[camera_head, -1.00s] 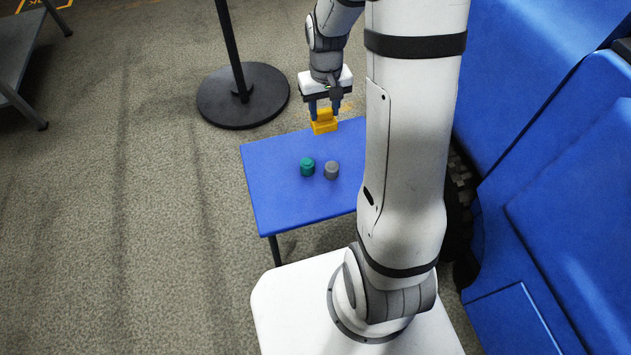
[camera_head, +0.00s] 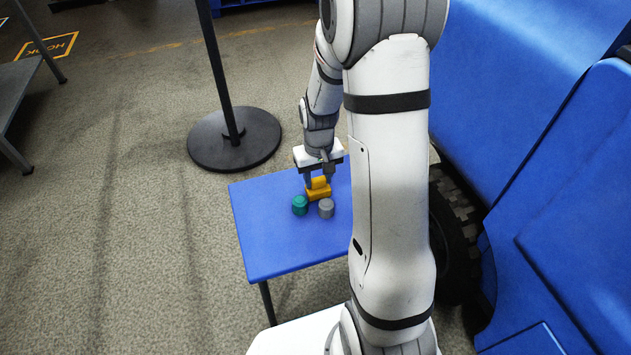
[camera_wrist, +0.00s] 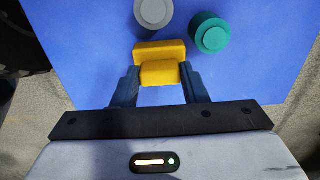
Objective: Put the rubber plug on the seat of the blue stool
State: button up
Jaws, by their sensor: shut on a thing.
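The blue stool (camera_head: 268,247) has a flat blue seat, which also fills much of the wrist view (camera_wrist: 85,75). My gripper (camera_head: 318,182) is shut on a yellow stepped block (camera_head: 319,194), seen between the fingers in the wrist view (camera_wrist: 160,72). The block is low over the seat or on it; I cannot tell if it touches. A green round piece (camera_head: 300,205) and a grey round piece (camera_head: 326,208) stand on the seat close to the block. Which piece is the rubber plug is not clear from looks alone.
A black post on a round base (camera_head: 235,140) stands behind the stool to the left. A large blue body (camera_head: 535,200) with a dark wheel (camera_head: 455,235) is on the right. A grey table (camera_head: 15,95) is at the far left. The seat's front left is clear.

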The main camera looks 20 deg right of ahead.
aim_at(318, 179)
jog(key=shift+f, duration=0.15)
jog(key=o, duration=0.7)
jog(key=shift+f, duration=0.1)
jog(key=shift+o, duration=0.2)
notch_tip(318, 179, up, 12)
jog(key=p, duration=0.5)
jog(key=s+a+r, duration=0.2)
jog(key=s+r, duration=0.2)
jog(key=s, duration=0.4)
jog(key=s+a+r+t, duration=0.1)
jog(key=s+a+r, duration=0.1)
jog(key=s+r, duration=0.3)
jog(key=s, duration=0.4)
jog(key=shift+a+r, duration=0.15)
jog(key=shift+a, duration=0.25)
